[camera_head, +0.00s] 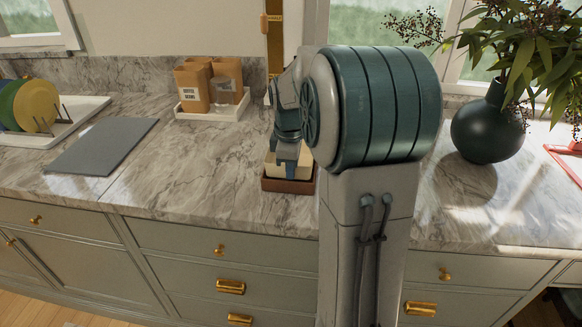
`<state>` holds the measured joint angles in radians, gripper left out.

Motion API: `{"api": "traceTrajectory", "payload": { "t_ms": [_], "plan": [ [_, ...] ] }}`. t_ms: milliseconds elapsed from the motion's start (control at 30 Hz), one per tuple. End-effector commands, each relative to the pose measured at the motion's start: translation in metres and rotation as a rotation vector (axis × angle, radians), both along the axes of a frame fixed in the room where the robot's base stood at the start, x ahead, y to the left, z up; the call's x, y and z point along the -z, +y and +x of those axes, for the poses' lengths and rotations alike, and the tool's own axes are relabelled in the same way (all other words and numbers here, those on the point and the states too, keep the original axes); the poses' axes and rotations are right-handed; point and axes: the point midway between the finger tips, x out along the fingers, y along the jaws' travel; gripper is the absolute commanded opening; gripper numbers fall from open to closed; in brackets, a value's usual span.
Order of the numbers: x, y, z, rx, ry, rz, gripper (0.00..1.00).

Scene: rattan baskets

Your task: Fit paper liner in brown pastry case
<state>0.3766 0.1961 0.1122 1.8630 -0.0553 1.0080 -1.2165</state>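The brown pastry case (288,186) sits on the marble counter near its front edge, left of my arm's column. The cream paper liner (272,171) shows above the case's rim, inside or just over it; I cannot tell how deep it sits. My gripper (288,170) points down at the liner, with its fingers at or in the liner. The finger gap is too small to see, so I cannot tell whether it grips the liner. My arm hides the right side of the case and part of the liner.
A white tray with brown paper bags (194,88) stands behind to the left. A grey mat (103,146) and a rack with plates (36,105) lie farther left. A dark vase (489,128) with branches stands right. The counter left of the case is clear.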

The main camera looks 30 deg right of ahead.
Motion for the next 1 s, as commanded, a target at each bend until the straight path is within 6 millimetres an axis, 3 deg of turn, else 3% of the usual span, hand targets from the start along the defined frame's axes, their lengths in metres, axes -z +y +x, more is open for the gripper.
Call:
{"api": "traceTrajectory", "payload": {
  "t_ms": [233,267,333,367,667,833,1000],
  "plan": [
    [0.007,0.0,0.0,0.0,0.0,0.0,0.0],
    [0.007,0.0,0.0,0.0,0.0,0.0,0.04],
    [0.007,0.0,0.0,0.0,0.0,0.0,0.24],
    [0.007,0.0,0.0,0.0,0.001,0.001,0.27],
    [0.006,0.0,-0.001,0.0,0.002,0.0,0.27],
    [-0.012,0.001,-0.001,0.001,-0.001,0.0,0.27],
    [-0.051,0.002,-0.003,0.0,-0.005,-0.001,0.27]
  ]
}}
